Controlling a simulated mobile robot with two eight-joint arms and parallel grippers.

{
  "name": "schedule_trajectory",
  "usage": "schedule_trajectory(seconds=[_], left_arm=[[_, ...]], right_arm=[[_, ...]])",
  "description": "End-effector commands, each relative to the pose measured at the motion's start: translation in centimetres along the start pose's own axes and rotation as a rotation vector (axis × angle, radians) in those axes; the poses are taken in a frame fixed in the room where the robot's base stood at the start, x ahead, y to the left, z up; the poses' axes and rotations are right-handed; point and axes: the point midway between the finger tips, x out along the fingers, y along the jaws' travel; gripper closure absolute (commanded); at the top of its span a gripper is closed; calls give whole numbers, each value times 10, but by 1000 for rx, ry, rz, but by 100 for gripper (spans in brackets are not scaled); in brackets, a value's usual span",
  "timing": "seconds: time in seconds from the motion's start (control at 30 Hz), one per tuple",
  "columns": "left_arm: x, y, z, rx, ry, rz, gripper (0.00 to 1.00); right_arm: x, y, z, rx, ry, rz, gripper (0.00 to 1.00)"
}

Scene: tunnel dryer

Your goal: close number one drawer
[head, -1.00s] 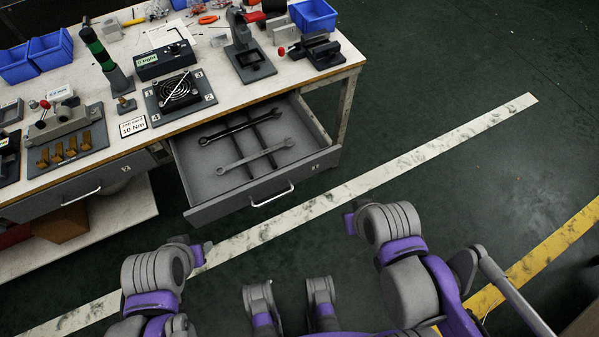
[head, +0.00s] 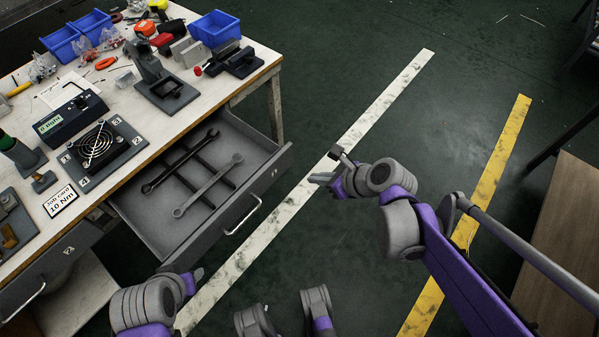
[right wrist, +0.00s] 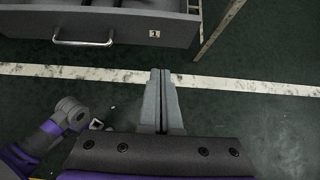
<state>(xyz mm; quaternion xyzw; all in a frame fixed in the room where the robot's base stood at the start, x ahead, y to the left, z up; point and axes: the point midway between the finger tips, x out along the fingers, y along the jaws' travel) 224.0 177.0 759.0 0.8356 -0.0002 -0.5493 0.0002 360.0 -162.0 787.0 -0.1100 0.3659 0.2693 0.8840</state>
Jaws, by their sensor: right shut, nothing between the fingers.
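The number one drawer (head: 262,180) stands pulled out from under the bench, its front facing me. Its handle (head: 243,216) is a pale metal bar. Two wrenches lie inside, a dark one (head: 180,162) and a grey one (head: 207,186). In the right wrist view the drawer front (right wrist: 110,26) carries a "1" label and fills the upper left. My right gripper (head: 323,178) is shut and empty, to the right of the drawer front and apart from it. Its fingers (right wrist: 161,85) point toward the drawer's right end. My left gripper (head: 194,278) is below the drawer front; its jaw opening is unclear.
The workbench (head: 190,105) holds a fan unit (head: 97,145), a vise (head: 240,62) and blue bins (head: 214,28). A second drawer (head: 50,265), labelled 2, is at lower left. A bench leg (head: 275,105) stands right of the drawer. Floor around the white stripe is clear.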

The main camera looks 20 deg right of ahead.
Motion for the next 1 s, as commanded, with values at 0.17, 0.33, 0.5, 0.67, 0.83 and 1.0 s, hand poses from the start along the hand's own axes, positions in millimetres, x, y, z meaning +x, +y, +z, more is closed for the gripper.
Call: schedule_trajectory(seconds=[0.17,0.33,0.5,0.67,0.83,1.0], left_arm=[[13,0,5,0,-5,0,51],[28,0,10,0,-11,0,51],[42,0,15,0,-15,0,51],[44,0,15,0,-16,0,51],[46,0,16,0,-17,0,51],[46,0,16,0,-17,0,51]], right_arm=[[28,1,-1,-3,0,4,100],[66,1,-2,-4,2,5,100],[101,1,-2,-6,1,4,100],[115,1,17,-5,1,3,100],[123,1,26,-5,1,1,100],[124,1,28,-4,1,0,100]])
